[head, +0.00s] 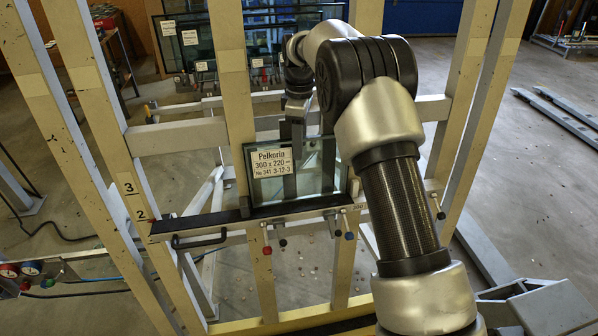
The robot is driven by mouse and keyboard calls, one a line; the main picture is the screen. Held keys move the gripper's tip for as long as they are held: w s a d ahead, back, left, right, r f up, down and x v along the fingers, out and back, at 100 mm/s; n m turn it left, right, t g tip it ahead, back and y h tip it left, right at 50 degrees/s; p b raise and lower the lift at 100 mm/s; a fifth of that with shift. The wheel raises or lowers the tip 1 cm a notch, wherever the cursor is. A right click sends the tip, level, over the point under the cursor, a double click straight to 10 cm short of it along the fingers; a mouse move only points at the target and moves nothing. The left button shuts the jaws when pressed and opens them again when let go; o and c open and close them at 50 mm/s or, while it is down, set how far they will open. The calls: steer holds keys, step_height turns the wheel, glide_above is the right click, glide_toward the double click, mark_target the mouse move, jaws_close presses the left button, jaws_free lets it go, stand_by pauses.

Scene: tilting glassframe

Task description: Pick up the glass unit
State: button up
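The glass unit (316,178) stands on edge on the dark-topped ledge (222,217) of the tilting frame, in the middle of the head view. It is a small dark-edged pane with a white label (271,162) reading "Pelkorin 300 x 220". My gripper (298,141) points down at the pane's top edge, near the middle of its width. The fingers look dark and narrow, and one seems to overlap the front of the pane. I cannot tell whether they touch the glass or how far apart they are. My own arm hides part of the frame to the right.
Cream uprights (232,75) of the frame stand left of the pane, with a crossbar (178,137) behind. Knobs (267,250) and a black handle (198,240) hang under the ledge. Larger labelled panes (200,47) stand further back. Metal rails (560,115) lie on the floor at right.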

jaws_close()
steer(key=shift+w+r, duration=0.1)
steer(key=shift+r, duration=0.05)
stand_by(0.9)
